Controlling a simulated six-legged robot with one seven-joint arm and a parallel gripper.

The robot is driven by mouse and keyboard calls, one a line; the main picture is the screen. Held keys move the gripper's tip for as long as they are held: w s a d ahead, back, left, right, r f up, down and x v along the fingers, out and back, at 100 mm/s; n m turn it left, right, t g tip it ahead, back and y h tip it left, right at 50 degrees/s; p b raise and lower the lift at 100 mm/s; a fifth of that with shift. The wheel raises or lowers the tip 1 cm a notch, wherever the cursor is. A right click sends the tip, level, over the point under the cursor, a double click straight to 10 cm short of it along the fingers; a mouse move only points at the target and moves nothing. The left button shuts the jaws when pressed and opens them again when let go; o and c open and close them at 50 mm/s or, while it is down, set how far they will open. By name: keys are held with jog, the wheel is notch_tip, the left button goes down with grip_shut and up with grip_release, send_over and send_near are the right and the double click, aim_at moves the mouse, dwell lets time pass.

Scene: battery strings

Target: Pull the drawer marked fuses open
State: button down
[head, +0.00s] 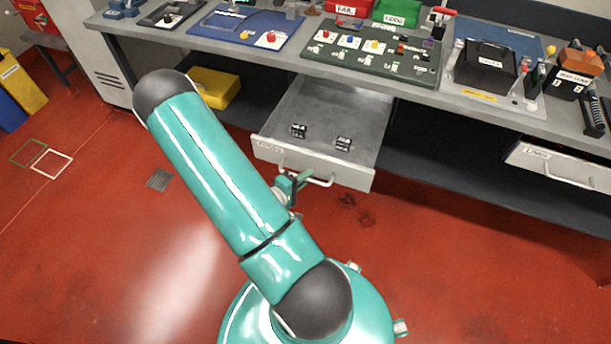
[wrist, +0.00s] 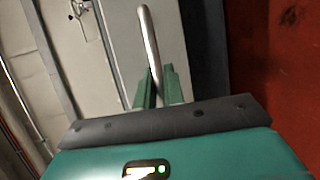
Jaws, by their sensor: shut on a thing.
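A grey drawer (head: 321,110) under the workbench stands open, pulled well out. Its front panel (head: 345,177) carries a label (head: 270,147) at its left end, too small to read surely. Two small black items (head: 299,131) lie inside on its floor. A silver bar handle (head: 322,181) is on the front; it also shows in the wrist view (wrist: 149,45). My gripper (head: 296,180), with green fingers, is shut on the handle at its left part. The wrist view shows the two fingers (wrist: 160,88) on either side of the bar. My arm hides part of the floor before the drawer.
Another drawer (head: 555,160) with a handle is at the far right under the bench. The bench top (head: 270,55) holds several boards and boxes. A yellow case (head: 215,88) sits on the shelf at left.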

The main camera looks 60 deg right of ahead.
jog(key=shift+a, duration=0.1)
dwell(0.3)
jog(key=c, duration=1.5)
grip_release()
jog(key=v, duration=1.3)
jog(key=shift+a+r, duration=0.15)
jog(key=shift+a, duration=0.2)
jog(key=shift+w, duration=0.15)
